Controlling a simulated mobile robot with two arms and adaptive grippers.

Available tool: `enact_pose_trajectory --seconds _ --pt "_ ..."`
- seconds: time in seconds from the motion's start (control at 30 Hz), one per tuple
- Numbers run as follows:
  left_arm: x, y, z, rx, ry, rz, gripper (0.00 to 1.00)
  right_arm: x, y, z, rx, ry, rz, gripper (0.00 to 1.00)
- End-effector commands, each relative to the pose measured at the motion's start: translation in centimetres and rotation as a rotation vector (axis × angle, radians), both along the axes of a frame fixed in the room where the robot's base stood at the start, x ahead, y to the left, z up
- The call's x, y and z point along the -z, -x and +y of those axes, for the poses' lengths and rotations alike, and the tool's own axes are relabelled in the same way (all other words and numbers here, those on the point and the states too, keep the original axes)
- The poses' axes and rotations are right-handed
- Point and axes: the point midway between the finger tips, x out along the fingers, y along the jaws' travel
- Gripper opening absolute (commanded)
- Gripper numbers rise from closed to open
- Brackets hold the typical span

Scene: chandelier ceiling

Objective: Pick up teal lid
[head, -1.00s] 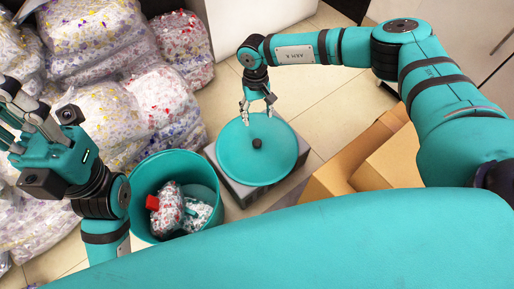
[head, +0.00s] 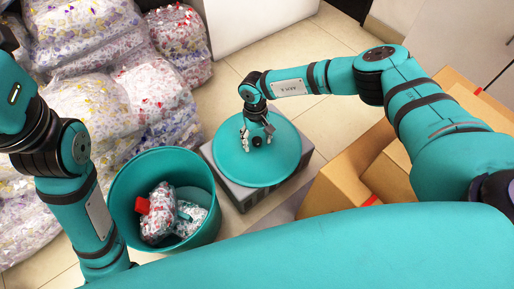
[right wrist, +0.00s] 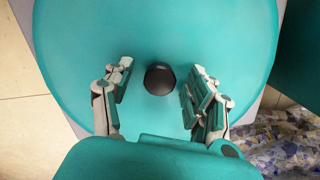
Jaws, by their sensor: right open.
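The teal lid (head: 276,160) is a round disc with a dark knob (head: 257,142) at its middle. It lies flat on a grey box (head: 240,196). In the right wrist view the lid (right wrist: 200,35) fills most of the picture, and the black knob (right wrist: 159,79) sits between my fingers. My right gripper (head: 256,140) is open over the lid, with its fingers on either side of the knob and apart from it. It also shows in the right wrist view (right wrist: 155,88). My left arm shows at the left edge, but its gripper fingers are outside the picture.
A teal bin (head: 128,185) left of the box holds plastic-wrapped bundles (head: 160,215), one with a red piece. Large bags of shreds (head: 75,105) are piled at the left. Cardboard boxes (head: 345,175) stand at the right. Tiled floor (head: 330,75) is clear behind the lid.

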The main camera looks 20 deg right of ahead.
Motion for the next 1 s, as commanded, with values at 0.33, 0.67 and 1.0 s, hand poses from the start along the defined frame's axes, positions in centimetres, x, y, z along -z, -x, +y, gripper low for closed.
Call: enact_pose_trajectory --seconds 0.33,0.67,1.0 --pt "-0.22 0.23 -0.02 0.000 -0.001 -0.011 0.00 0.48 0.04 -0.01 0.000 0.000 -0.001 0.52" --pt "-0.20 0.23 -0.04 0.000 -0.001 -0.011 0.00 0.49 0.04 -0.02 0.001 0.000 0.000 0.09" --pt "-0.23 0.22 -0.05 0.000 -0.001 -0.011 0.00 0.42 0.02 -0.03 0.001 0.000 -0.001 0.00"
